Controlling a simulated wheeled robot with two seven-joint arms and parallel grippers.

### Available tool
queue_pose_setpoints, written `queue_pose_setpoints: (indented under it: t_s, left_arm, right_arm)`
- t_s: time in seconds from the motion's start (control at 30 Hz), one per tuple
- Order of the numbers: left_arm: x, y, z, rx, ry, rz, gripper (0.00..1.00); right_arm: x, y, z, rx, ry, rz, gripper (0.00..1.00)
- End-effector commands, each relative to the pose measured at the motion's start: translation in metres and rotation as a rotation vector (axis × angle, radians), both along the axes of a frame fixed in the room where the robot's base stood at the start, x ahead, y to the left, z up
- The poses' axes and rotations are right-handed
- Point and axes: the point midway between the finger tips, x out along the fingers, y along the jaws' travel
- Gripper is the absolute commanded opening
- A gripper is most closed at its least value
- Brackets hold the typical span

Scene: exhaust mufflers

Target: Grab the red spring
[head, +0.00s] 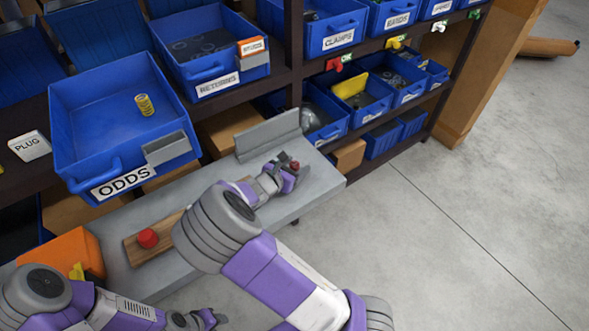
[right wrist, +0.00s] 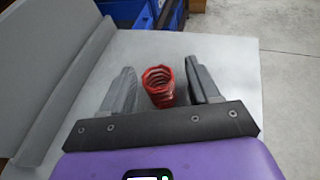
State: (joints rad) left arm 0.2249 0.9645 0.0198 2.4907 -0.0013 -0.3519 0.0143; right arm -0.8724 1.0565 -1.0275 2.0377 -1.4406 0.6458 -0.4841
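The red spring (right wrist: 158,87) stands on the grey bench top in the right wrist view, between the two fingers of my right gripper (right wrist: 162,88). A gap shows on each side of it, so the fingers are open around it and not closed on it. In the head view the red spring (head: 295,165) is a small red spot at my right gripper (head: 287,175), partly hidden by the fingers. My left gripper (head: 208,320) is low at the bottom edge, away from the bench; its finger opening is unclear.
A grey upright plate (head: 268,135) stands behind the right gripper on the bench (head: 312,192). A wooden board (head: 170,222) with a red knob-like piece (head: 147,238) lies to the left. The blue ODDS bin (head: 120,125) holds a yellow spring (head: 145,104). Floor (head: 450,220) at right is clear.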

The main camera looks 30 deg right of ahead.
Motion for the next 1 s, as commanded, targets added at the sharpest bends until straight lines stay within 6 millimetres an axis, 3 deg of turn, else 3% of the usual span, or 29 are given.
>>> queue_pose_setpoints:
  t_s: [0.03, 0.33, 0.63, 1.0]
  left_arm:
    - [0.0, 0.0, 0.0, 0.0, 0.0, 0.0, 0.43]
    - [0.0, 0.0, 0.0, 0.0, 0.0, 0.0, 0.43]
    - [0.0, 0.0, 0.005, 0.0, 0.0, 0.0, 0.43]
    - [0.0, 0.0, 0.039, 0.0, 0.0, 0.0, 0.43]
  right_arm:
    - [0.0, 0.0, 0.0, 0.0, 0.0, 0.0, 0.52]
    - [0.0, 0.0, 0.0, 0.0, 0.0, 0.0, 0.08]
    - [0.0, 0.001, 0.009, 0.002, -0.002, 0.0, 0.08]
    - [0.0, 0.001, 0.08, 0.004, -0.003, 0.0, 0.08]
